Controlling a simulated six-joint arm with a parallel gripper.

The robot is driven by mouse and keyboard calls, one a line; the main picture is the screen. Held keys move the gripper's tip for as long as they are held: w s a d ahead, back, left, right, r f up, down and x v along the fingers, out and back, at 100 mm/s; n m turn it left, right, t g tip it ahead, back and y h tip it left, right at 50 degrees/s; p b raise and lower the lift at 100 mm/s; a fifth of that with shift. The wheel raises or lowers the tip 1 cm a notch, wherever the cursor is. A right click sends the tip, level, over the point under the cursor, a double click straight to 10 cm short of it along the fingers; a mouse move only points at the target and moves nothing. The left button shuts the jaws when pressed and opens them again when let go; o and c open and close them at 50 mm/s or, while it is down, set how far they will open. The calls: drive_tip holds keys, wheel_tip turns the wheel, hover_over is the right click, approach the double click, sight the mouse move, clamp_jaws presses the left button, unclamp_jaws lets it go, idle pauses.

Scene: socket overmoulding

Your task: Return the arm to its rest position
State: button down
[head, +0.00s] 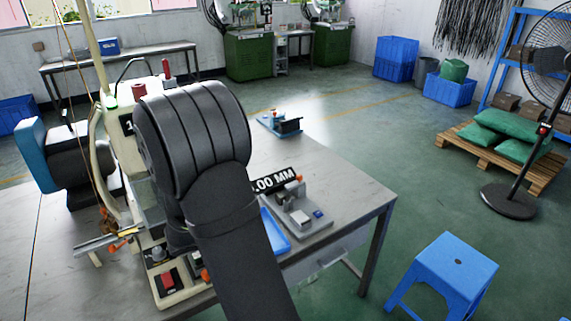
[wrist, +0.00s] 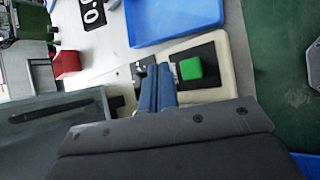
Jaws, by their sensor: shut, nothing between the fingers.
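My arm (head: 205,150) rises large and dark across the middle of the head view, in front of the cream machine (head: 98,62). It hides my gripper in that view. In the wrist view my gripper (wrist: 156,72) shows as two blue fingers side by side, shut with nothing between them. The fingers appear over a cream base that carries a green button (wrist: 191,68) to their right. Whether they touch anything below cannot be told.
A blue tray (wrist: 170,20) lies close beyond the fingers. A red block (wrist: 66,64) is to their left. A grey fixture (head: 300,212) stands on the bench (head: 345,190), which has bare room at its right. A blue stool (head: 455,262) stands on the floor.

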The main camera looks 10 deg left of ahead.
drive_tip(key=shift+f, duration=0.7)
wheel_tip(320, 180, up, 6)
drive_tip(key=shift+r, duration=0.15)
